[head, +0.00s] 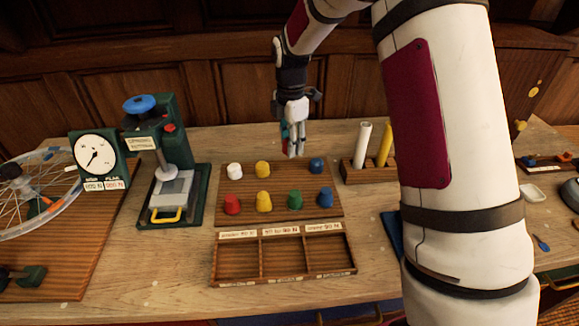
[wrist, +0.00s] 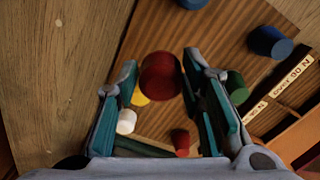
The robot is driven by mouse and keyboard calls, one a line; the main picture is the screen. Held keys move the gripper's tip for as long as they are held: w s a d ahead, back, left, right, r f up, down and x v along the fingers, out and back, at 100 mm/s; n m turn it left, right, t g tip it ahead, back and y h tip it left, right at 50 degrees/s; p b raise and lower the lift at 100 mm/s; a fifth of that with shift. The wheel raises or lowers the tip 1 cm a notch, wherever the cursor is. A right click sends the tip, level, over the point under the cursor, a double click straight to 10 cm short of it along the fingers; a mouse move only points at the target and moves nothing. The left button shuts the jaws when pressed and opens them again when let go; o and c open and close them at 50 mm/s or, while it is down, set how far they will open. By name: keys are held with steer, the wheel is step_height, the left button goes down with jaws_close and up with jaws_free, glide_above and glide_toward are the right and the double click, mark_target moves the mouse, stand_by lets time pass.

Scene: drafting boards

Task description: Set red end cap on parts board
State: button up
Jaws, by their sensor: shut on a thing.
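My gripper (head: 293,150) is above the back of the brown wooden parts board (head: 278,184) in the head view. It is shut on a red end cap (wrist: 160,76), which shows between the fingers in the wrist view. In the head view the fingers mostly hide this cap. The held cap appears to be above the board, though the gap is hard to judge. A bare spot shows in the board's back row between a yellow cap (head: 262,169) and a blue cap (head: 316,166). Another red cap (head: 232,205) stands at the board's front left.
The board also carries a white cap (head: 234,170), a front yellow cap (head: 264,202), a green cap (head: 295,200) and a front blue cap (head: 325,198). A three-compartment tray (head: 284,279) lies in front. A green press (head: 172,150) stands left, a tube holder (head: 366,174) right.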

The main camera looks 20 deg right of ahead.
mark_target(290, 171)
steer(key=shift+f+p, duration=0.35)
steer(key=shift+f, duration=3.35)
steer(key=shift+f, duration=0.15)
steer(key=o, duration=1.1)
